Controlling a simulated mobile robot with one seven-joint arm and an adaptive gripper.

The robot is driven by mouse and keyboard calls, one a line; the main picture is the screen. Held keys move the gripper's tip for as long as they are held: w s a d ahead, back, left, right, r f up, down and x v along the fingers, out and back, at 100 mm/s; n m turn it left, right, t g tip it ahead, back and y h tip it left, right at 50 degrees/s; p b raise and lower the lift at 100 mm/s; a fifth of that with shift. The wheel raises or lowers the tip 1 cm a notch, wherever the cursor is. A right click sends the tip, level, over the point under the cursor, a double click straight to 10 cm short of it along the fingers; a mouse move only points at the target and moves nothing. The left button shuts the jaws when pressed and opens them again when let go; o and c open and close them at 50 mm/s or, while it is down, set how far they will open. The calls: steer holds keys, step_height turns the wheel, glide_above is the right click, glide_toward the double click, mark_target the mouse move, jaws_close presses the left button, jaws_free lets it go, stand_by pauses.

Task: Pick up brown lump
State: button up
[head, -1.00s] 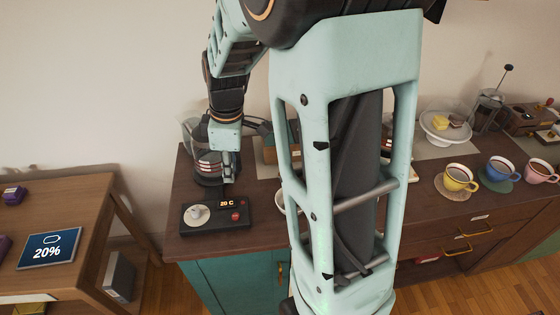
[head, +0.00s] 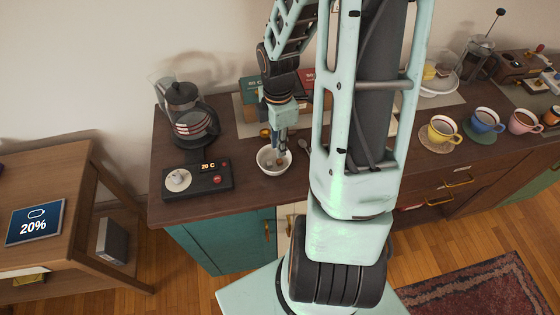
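A small white bowl (head: 263,164) stands on the dark wooden sideboard (head: 222,152). Something small and brownish shows inside it, but it is too small to tell whether it is a brown lump. My gripper (head: 283,156) points down at the bowl, with its tips over or inside the right part of it. The tips hide part of the bowl's inside. I cannot tell whether the fingers are apart or closed, or whether they touch anything.
A glass press (head: 186,118) and a black control box (head: 197,181) reading 20 C stand left of the bowl. A spoon (head: 303,144) lies right of it. Small boxes (head: 257,92) stand behind. Yellow (head: 442,130), blue (head: 486,121) and pink (head: 523,121) cups stand at the right.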

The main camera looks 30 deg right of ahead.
mark_target(280, 161)
steer(key=shift+s+d+f, duration=0.1)
steer(key=shift+s+f, duration=0.05)
steer(key=shift+f, duration=2.75)
steer(key=shift+c, duration=0.4)
steer(key=shift+c, duration=1.2)
steer(key=shift+r, duration=0.1)
